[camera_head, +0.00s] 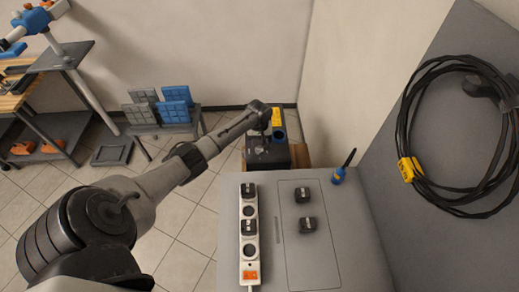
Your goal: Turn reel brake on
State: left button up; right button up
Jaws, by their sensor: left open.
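My left arm reaches from the lower left to the upper middle. Its gripper (259,146) is small and far off, open, over a dark box-like unit (281,155) beyond the far edge of the grey table. My right gripper is not in view.
The grey table (350,240) holds a white power strip (249,255), two dark plugs (304,195) and a blue-handled tool (341,173). A coiled black cable (408,130) with a yellow tag is on the grey panel at right. Blue and grey panels (175,100) stand on a bench at back left.

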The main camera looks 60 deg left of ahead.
aim_at(259, 147)
pick_arm(q)
jog(key=shift+f+b, duration=0.6)
jog(key=shift+f, duration=2.15)
jog(key=c, duration=0.9)
